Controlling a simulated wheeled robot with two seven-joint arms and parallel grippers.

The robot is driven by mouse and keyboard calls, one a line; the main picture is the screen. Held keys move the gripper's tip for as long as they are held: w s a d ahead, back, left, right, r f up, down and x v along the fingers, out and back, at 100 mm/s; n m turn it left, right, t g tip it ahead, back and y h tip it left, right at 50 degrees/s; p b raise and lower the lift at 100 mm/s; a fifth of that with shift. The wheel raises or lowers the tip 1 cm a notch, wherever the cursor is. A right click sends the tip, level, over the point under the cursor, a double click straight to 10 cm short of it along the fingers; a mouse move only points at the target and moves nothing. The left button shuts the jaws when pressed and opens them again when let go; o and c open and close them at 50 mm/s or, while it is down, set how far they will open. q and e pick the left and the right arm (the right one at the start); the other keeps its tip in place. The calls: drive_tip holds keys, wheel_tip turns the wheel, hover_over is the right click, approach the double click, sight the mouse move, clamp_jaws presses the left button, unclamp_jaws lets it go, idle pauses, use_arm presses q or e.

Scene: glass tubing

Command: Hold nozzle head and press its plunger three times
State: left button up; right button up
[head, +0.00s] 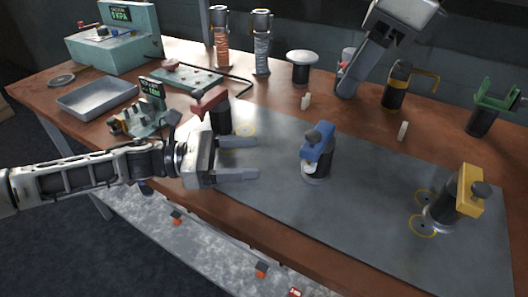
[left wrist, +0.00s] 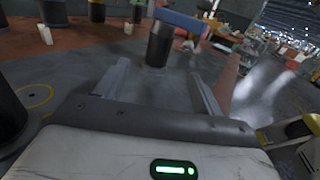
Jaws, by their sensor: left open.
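A blue nozzle head (head: 318,143) sits on a dark round body with a pale base, upright on the grey mat (head: 350,215), with a dark knob at its top. My left gripper (head: 258,158) is open and empty, left of the blue head and apart from it, its fingers pointing towards it. In the left wrist view the blue head (left wrist: 183,20) and its dark body stand beyond the two open fingers (left wrist: 163,80). A red head (head: 208,100) stands behind my left gripper, and a yellow head (head: 468,190) stands at the right.
A grey tray (head: 95,97), a green console (head: 120,40) and a tool board lie left. Small white blocks (head: 306,101) and a black-yellow canister (head: 397,85) stand behind the mat. The mat between the blue and yellow heads is clear.

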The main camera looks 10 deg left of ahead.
sight(314, 133)
use_arm(q)
drive_tip(key=x, duration=1.6)
drive_tip(key=c, duration=1.2)
drive_tip(key=shift+c, duration=0.4)
use_arm(e)
drive_tip(key=shift+a, duration=0.15)
drive_tip(key=c, duration=0.7)
drive_tip(key=a+h, duration=0.1)
drive_tip(key=a+m+h, duration=0.1)
drive_tip(key=shift+w+a+f+h, duration=0.15)
drive_tip(key=shift+w+a+h, duration=0.15)
drive_tip(key=shift+w, duration=0.05)
clamp_jaws()
drive_tip(key=shift+m+g+h, duration=0.3)
drive_tip(key=shift+m+h, duration=0.1)
drive_tip(key=shift+h, duration=0.3)
drive_tip(key=shift+a+f, duration=0.2)
drive_tip(key=shift+f, duration=0.85)
drive_tip(key=shift+a+f, duration=0.15)
drive_tip(key=shift+f, duration=0.95)
drive_tip(key=shift+a+f, duration=0.2)
drive_tip(key=shift+f, duration=0.85)
